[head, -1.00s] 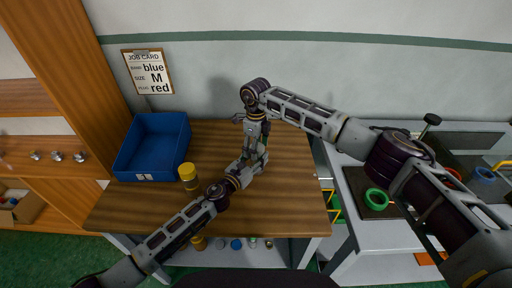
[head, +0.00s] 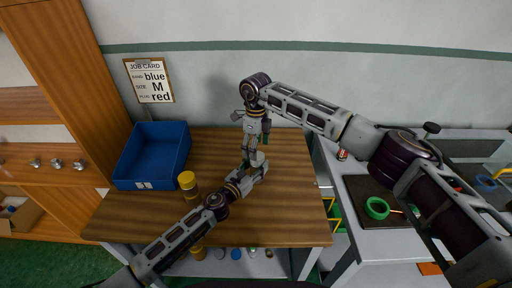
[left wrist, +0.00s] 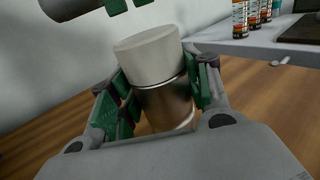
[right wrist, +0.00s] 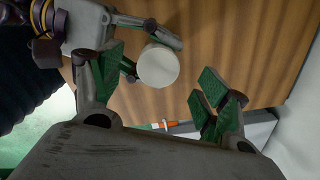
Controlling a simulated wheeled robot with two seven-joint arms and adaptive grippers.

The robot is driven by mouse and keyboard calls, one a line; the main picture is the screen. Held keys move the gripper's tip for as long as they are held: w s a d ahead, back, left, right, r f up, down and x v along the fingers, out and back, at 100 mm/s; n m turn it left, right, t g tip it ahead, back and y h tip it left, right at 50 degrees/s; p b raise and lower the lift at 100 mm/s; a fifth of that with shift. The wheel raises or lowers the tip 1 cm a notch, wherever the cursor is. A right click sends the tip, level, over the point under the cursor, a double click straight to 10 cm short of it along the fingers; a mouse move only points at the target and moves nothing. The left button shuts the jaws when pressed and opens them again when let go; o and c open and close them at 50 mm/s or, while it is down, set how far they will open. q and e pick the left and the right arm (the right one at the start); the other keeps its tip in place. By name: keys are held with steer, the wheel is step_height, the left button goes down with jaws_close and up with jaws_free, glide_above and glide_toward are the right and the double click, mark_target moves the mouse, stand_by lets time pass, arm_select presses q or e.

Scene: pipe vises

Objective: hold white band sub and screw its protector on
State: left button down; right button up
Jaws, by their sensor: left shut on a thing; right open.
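My left gripper (left wrist: 160,108) is shut around the metallic brown body of the sub (left wrist: 167,104), which stands roughly upright between the green finger pads. A plain white cap-like piece (left wrist: 148,55) sits on top of the body. In the head view the white piece (head: 258,158) shows small between the two grippers. My right gripper (right wrist: 158,88) is open and empty above it. In the right wrist view the round white top (right wrist: 158,65) lies near the left pad, apart from both right fingers. The thread between cap and body is hidden.
A blue bin (head: 153,157) stands at the table's left, with a yellow-capped cylinder (head: 188,184) beside it. A job card (head: 149,81) hangs on the wall. A green ring (head: 377,208) lies on the right bench. The back of the wooden table (head: 290,150) is clear.

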arm_select(q)
steer(key=shift+r, duration=0.15)
arm_select(e)
steer(key=shift+o, duration=1.2)
steer(key=shift+r, duration=0.2)
step_height(320, 180, up, 12)
steer(key=shift+f, duration=0.2)
arm_select(q)
steer(key=c, duration=0.6)
jaws_free()
